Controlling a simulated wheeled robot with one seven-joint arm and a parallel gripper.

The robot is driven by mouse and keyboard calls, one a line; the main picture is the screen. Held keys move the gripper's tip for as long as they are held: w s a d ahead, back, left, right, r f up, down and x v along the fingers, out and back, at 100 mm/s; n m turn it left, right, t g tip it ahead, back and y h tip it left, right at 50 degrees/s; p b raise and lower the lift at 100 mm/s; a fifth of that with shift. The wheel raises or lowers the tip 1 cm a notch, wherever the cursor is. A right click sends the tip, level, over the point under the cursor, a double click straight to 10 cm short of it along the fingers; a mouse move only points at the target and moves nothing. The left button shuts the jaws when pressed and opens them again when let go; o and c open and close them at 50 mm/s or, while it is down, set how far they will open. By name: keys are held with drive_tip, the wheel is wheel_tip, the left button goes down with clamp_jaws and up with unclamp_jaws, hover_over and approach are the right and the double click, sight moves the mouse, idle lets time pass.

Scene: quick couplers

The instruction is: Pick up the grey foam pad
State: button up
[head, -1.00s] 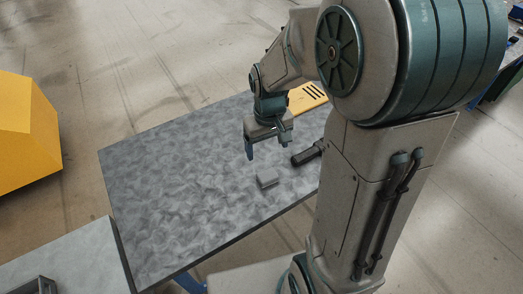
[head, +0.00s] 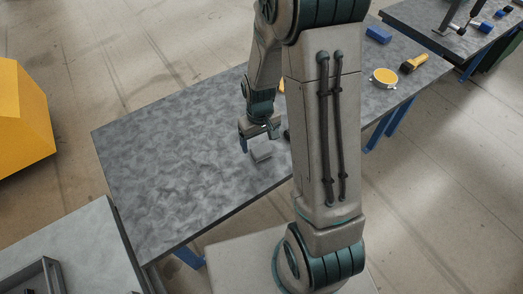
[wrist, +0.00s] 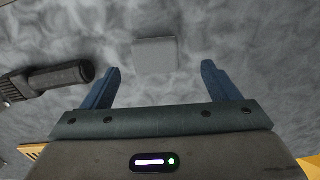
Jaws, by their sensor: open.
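The grey foam pad (wrist: 155,55) is a small, flat, square block lying on the mottled grey table. In the wrist view it sits ahead of my fingertips, roughly centred in the gap and slightly left. In the head view the pad (head: 261,156) is just below my gripper (head: 259,140), partly hidden by it. My gripper (wrist: 160,72) is open and empty, with its two blue fingers spread wider than the pad. Neither finger appears to touch the pad.
A black cylindrical tool (wrist: 50,80) lies on the table left of my gripper in the wrist view. The grey table (head: 170,150) is clear to the left. A yellow round item (head: 384,77), a brush (head: 413,63) and a blue block (head: 378,34) lie to the right.

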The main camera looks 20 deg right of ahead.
sight(261, 149)
drive_tip(key=f, duration=0.3)
drive_tip(key=shift+w+d+p, duration=0.2)
drive_tip(key=shift+d+p, duration=0.05)
drive_tip(key=shift+p, duration=0.1)
drive_tip(key=shift+f, duration=0.8)
drive_tip(key=c, duration=1.1)
